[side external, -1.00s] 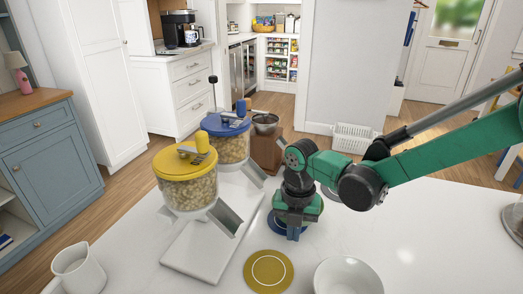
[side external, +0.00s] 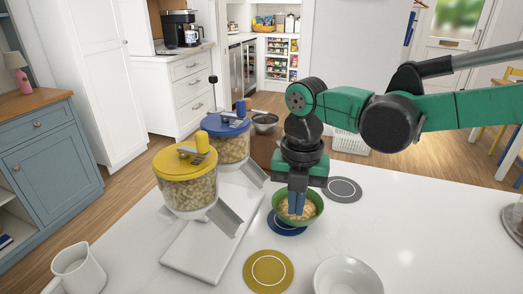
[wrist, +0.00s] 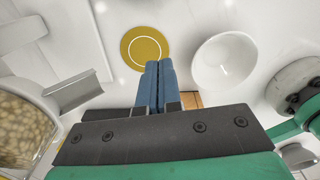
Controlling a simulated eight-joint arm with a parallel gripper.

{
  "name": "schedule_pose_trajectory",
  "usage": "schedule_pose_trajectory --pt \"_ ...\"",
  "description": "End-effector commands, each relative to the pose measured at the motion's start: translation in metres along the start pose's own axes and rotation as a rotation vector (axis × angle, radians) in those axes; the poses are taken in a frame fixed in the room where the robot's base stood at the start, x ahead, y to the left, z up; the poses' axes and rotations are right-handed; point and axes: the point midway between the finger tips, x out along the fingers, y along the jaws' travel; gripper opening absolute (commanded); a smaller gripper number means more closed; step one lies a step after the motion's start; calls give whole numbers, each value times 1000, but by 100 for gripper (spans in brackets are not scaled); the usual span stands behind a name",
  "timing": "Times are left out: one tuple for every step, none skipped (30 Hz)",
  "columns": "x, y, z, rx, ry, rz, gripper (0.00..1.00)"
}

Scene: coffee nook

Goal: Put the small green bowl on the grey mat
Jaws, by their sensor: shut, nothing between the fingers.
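The small green bowl (side external: 315,213) holds beige food and sits on the blue mat (side external: 285,230) in the side view. The grey mat (side external: 350,195), with a pale ring, lies bare just behind and to the right of the bowl. My gripper (side external: 296,212) is shut and empty, pointing down at the bowl. Its blue fingers cover part of the bowl and its food; I cannot tell whether the tips are above or inside the bowl. The shut fingers show in the wrist view (wrist: 157,65), where I cannot make out the green bowl.
A yellow mat (side external: 268,285) and a white bowl (side external: 347,277) are at the front. Yellow-lidded (side external: 187,185) and blue-lidded (side external: 232,145) dispensers with chutes stand left of the green bowl. A white jug (side external: 80,272) is at front left.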

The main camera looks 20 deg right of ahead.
Motion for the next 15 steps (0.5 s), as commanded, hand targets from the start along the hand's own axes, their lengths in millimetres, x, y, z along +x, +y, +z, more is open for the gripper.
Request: schedule_pose_trajectory --pt "0 0 0 0 0 0 0" --pt "0 0 0 0 0 0 0" --pt "0 0 0 0 0 0 9" --pt "1 0 1 2 0 2 17" --pt "2 -1 2 6 1 8 26" --pt "4 -2 5 15 3 22 37" --pt "7 -4 8 27 5 38 45" --pt "11 -7 12 42 5 59 45" --pt "16 -11 19 66 7 96 45" --pt "21 -15 25 88 6 128 45" --pt "26 -20 31 112 4 163 45" --pt "32 -26 39 144 -1 212 45" --pt "36 -31 44 169 -6 248 45" --pt "40 -36 50 194 -14 283 45" --pt "44 -43 56 225 -25 327 45"
